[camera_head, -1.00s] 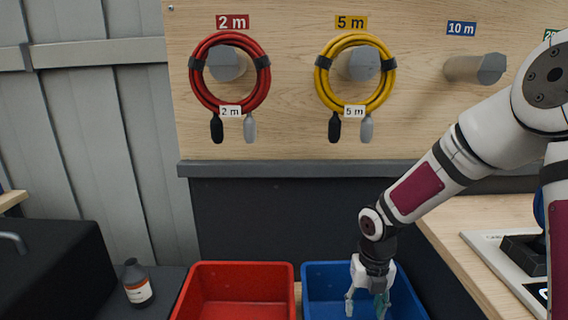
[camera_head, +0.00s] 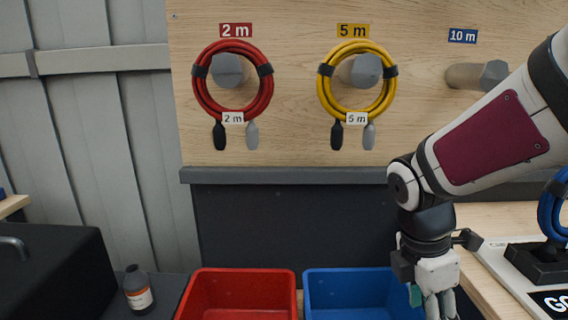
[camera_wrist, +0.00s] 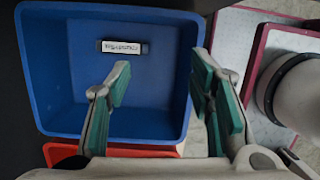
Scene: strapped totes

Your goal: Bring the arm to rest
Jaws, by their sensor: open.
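My gripper (camera_head: 436,303) hangs pointing down at the right edge of the blue tote in the head view, its fingertips near the bottom of the picture. In the wrist view my gripper (camera_wrist: 165,95) is open, with green pads apart and nothing between them. The blue tote (camera_wrist: 40,90) lies below it, and a small dark item with a white label (camera_wrist: 124,47) shows inside. The blue tote (camera_head: 345,272) is partly hidden by my gripper in the head view.
A red tote (camera_head: 240,275) stands left of the blue one. A dark bottle (camera_head: 138,290) stands farther left. A red cable coil (camera_head: 233,82) and a yellow cable coil (camera_head: 357,80) hang on pegs; the 10 m peg (camera_head: 478,76) is bare. A blue coil (camera_head: 552,208) is at the right.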

